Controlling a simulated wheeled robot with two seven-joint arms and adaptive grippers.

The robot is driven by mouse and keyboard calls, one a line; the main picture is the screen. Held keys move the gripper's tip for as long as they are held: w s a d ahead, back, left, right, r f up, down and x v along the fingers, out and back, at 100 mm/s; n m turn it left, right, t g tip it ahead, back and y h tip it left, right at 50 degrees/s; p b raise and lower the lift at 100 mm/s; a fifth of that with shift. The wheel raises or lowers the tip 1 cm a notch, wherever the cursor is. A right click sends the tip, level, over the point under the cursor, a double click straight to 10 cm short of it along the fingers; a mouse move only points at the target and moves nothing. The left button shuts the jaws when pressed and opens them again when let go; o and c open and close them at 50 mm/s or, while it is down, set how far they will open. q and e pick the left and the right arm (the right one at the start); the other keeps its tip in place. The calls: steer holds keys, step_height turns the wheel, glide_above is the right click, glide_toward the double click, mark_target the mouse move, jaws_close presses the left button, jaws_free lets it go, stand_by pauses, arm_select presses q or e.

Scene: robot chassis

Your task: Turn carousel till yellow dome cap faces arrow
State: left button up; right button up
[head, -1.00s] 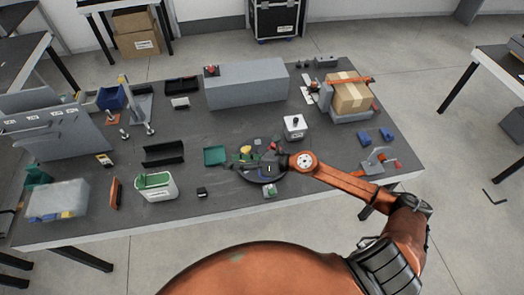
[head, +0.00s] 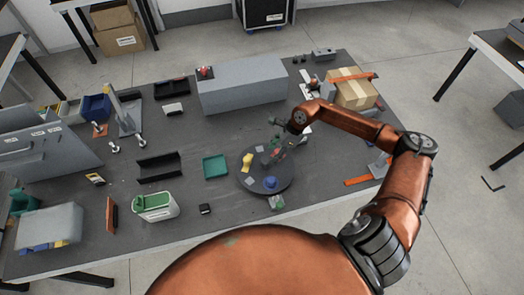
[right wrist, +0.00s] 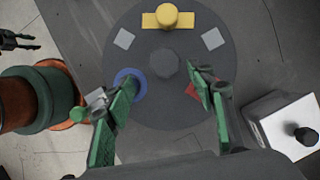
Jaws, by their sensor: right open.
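The carousel (head: 250,183) is a dark round disc on the table with coloured pieces around its rim. The yellow dome cap (head: 247,161) is at its left; in the right wrist view the yellow cap (right wrist: 168,17) is at the top on a yellow bar. A blue dome (head: 270,182) sits at the front; in the wrist view its blue ring (right wrist: 128,74) is partly behind a finger. A red piece (right wrist: 192,91) is partly hidden by the other finger. My right gripper (right wrist: 165,78) is open and empty above the disc, its green fingers apart. I cannot make out the arrow.
A white box with a black knob (right wrist: 290,125) is close beside the disc. A green tray (head: 215,166) lies to the left. A long grey block (head: 242,90) stands behind.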

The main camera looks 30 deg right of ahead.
mark_target(266, 159)
steer(key=shift+w+a+f, duration=0.2)
steer(key=shift+w+f, duration=0.3)
steer(key=shift+w, duration=0.2)
steer(key=x, duration=0.3)
steer(key=shift+s+f+p, duration=0.25)
steer(key=shift+s+p, duration=0.05)
steer(key=shift+x, duration=1.1)
steer(key=shift+w+f, duration=0.15)
steer(key=shift+f, duration=0.3)
steer(key=c, duration=1.3)
arm_select(q)
steer(key=shift+s+a+r, duration=0.1)
steer(key=shift+s+r, duration=0.25)
steer(key=shift+s, duration=0.4)
arm_select(e)
jaws_close()
arm_select(q)
steer(key=shift+w, duration=0.1)
